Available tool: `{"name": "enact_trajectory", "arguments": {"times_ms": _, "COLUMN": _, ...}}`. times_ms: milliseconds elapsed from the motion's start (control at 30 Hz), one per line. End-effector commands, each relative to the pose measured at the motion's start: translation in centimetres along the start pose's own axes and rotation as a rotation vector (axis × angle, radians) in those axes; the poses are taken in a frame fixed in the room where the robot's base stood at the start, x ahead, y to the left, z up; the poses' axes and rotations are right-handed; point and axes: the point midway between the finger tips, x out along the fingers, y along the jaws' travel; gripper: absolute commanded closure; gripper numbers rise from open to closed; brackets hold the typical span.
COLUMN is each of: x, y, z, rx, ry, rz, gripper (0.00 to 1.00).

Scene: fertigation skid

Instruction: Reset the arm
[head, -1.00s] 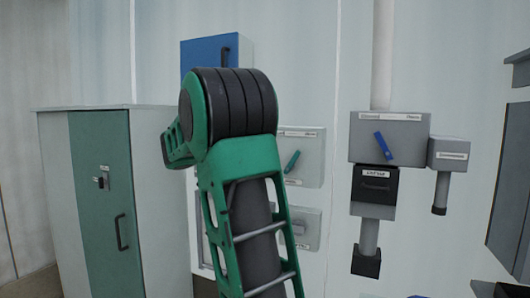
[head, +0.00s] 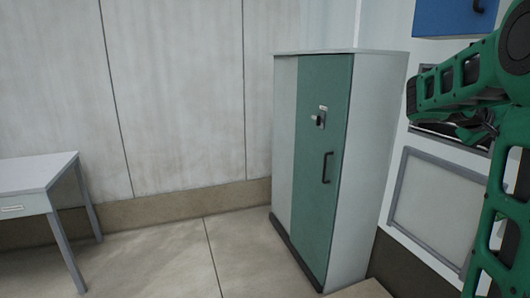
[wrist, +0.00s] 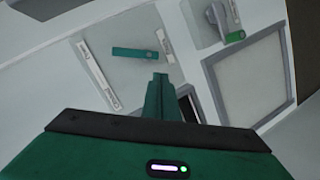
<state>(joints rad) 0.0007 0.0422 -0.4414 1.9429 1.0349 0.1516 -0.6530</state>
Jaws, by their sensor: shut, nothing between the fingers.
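My arm, green and black, stands bent at the right edge of the head view, in front of the wall. In the wrist view my gripper (wrist: 160,80) shows its green fingers together, with nothing between them. Beyond the fingertips is a light grey box with a teal handle (wrist: 141,53) and white label strips. The fingers look apart from the box, though the gap is hard to judge. In the head view the gripper is hard to make out among the arm's parts.
A tall cabinet with a green door (head: 318,165) stands left of my arm. A white table (head: 35,175) is at the far left, with open floor (head: 185,255) between. A blue box (head: 450,15) and a grey-framed panel (head: 432,205) are on the wall at right.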

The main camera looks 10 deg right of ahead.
Motion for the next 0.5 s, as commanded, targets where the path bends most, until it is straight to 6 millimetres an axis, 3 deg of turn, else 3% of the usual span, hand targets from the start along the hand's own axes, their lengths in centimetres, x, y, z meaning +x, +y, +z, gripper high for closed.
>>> {"name": "enact_trajectory", "arguments": {"times_ms": 33, "x": -0.2, "y": -1.9, "z": 2.3, "rx": 0.033, "ry": -0.027, "rz": -0.096, "gripper": 1.0}}
{"name": "enact_trajectory", "arguments": {"times_ms": 167, "x": -2.6, "y": -8.0, "z": 7.8, "rx": 0.102, "ry": -0.115, "rz": -0.356, "gripper": 1.0}}
{"name": "enact_trajectory", "arguments": {"times_ms": 300, "x": -7.1, "y": -13.4, "z": 13.7, "rx": 0.138, "ry": -0.226, "rz": -0.592, "gripper": 1.0}}
{"name": "enact_trajectory", "arguments": {"times_ms": 500, "x": -15.3, "y": -18.8, "z": 22.5, "rx": 0.126, "ry": -0.405, "rz": -0.858, "gripper": 1.0}}
